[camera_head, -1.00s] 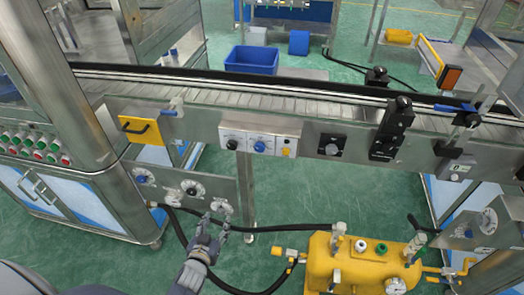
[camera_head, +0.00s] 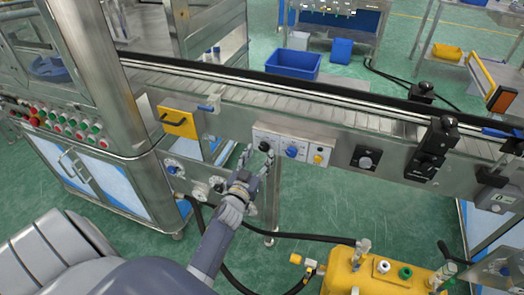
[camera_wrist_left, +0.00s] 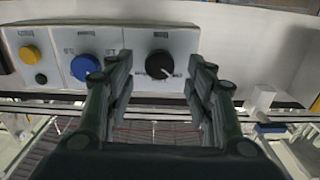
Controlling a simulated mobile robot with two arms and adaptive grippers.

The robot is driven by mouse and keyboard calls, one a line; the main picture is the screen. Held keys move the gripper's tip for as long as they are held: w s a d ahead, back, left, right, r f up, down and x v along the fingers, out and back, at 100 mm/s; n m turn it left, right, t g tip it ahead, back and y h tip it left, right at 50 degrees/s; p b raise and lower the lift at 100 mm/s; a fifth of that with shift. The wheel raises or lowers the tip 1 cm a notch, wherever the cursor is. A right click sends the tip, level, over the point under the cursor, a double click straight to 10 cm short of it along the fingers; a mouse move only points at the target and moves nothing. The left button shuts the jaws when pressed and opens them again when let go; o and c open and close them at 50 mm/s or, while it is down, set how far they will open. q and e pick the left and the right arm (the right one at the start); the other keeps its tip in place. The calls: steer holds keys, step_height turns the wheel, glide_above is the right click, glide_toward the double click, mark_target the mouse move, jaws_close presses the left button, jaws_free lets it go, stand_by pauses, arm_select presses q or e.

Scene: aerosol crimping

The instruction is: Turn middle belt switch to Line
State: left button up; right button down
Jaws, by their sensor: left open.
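A pale control panel (camera_head: 303,143) on the side of the conveyor carries a black rotary knob (camera_head: 265,147), a blue knob (camera_head: 291,151) and a yellow button (camera_head: 317,158). In the left wrist view the black knob (camera_wrist_left: 158,64) has a light pointer mark slanting toward the lower right. The blue knob (camera_wrist_left: 85,67) and yellow button (camera_wrist_left: 28,55) sit to its left there. The labels are too small to read. My left gripper (camera_head: 256,163) is open in front of the black knob. Its fingers (camera_wrist_left: 161,85) flank the knob in the picture; contact cannot be told.
A separate black knob (camera_head: 366,161) sits further right on the conveyor side. A yellow handle plate (camera_head: 178,122) is to the left. Below are a lower panel (camera_head: 180,174) with dials and a yellow tank (camera_head: 372,278). A blue bin (camera_head: 293,65) stands behind the conveyor (camera_head: 290,98).

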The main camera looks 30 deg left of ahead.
mark_target(264, 146)
arm_select(q)
steer(key=shift+x, duration=1.4)
steer(key=c, duration=1.1)
steer(key=shift+o, duration=0.2)
steer(key=shift+m, duration=0.4)
steer(key=m+b, duration=0.1)
steer(key=m, duration=0.3)
steer(key=shift+m, duration=0.3)
steer(key=shift+m+b, duration=0.6)
steer(key=shift+m, duration=1.6)
